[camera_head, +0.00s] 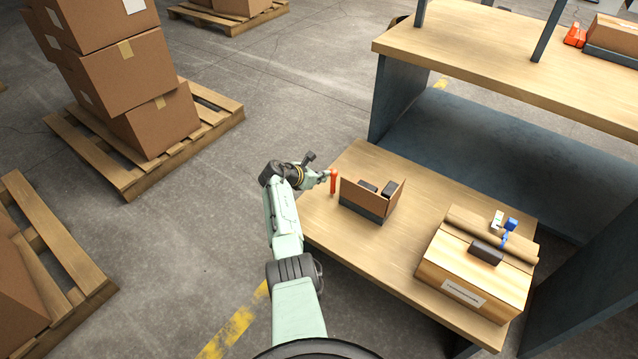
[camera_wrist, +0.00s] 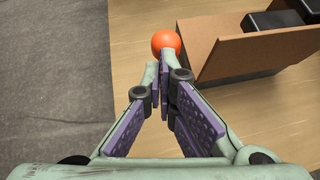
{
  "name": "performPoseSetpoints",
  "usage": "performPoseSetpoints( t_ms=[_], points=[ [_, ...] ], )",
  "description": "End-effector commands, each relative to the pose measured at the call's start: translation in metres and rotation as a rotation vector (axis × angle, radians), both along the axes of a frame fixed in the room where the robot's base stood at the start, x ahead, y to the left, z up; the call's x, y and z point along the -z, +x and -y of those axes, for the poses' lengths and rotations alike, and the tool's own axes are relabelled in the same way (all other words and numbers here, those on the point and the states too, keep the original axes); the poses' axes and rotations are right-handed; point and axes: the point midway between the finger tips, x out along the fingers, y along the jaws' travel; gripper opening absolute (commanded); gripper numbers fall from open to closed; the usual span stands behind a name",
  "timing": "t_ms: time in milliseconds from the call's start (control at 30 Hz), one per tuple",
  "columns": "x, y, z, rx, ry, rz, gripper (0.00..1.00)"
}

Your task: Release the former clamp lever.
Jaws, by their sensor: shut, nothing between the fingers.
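The clamp lever (camera_head: 333,182) is a short red-orange upright handle at the left side of the former, on the wooden bench. In the wrist view its round orange knob (camera_wrist: 166,41) shows just beyond my fingertips. The former (camera_head: 362,206) is a dark base with brown cardboard panels standing around dark blocks; its cardboard (camera_wrist: 245,55) also shows at the upper right of the wrist view. My gripper (camera_head: 326,177) is beside the lever, on its left. In the wrist view my gripper (camera_wrist: 159,75) is shut and empty, tips close to the knob; I cannot tell if they touch.
The bench top (camera_head: 385,255) is clear in front of the former. A grey shelf frame (camera_head: 390,95) rises behind. Pallets with cartons (camera_head: 150,100) stand on the floor at left.

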Motion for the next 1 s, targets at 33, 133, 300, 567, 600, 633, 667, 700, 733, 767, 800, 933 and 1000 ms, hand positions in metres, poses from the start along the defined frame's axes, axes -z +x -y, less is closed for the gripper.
performPoseSetpoints(
  t_ms=[33,133,300,567,600,633,667,700,733,767,800,933,1000],
  points=[
    [0.000,0.002,0.002,0.001,0.000,0.000,0.00],
    [-0.002,0.004,0.003,0.001,0.001,0.001,0.00],
    [-0.003,0.006,0.004,0.000,0.000,0.000,0.00],
    [-0.003,0.006,0.004,0.000,0.000,0.000,0.00],
    [-0.003,0.006,0.004,0.000,0.000,0.000,0.00],
    [-0.003,0.006,0.004,0.000,0.000,0.000,0.00],
    [-0.003,0.006,0.004,0.000,0.000,0.000,0.00],
    [-0.003,0.006,0.004,0.000,0.000,0.000,0.00],
    [-0.003,0.006,0.004,0.000,0.000,0.000,0.00],
    [-0.004,0.005,0.004,0.000,0.000,0.000,0.00],
    [-0.005,0.005,0.003,0.000,0.000,0.000,0.00],
    [-0.011,-0.001,-0.004,0.000,-0.002,-0.002,0.00],
    [-0.015,-0.006,-0.009,0.001,-0.001,-0.001,0.00]
  ],
)
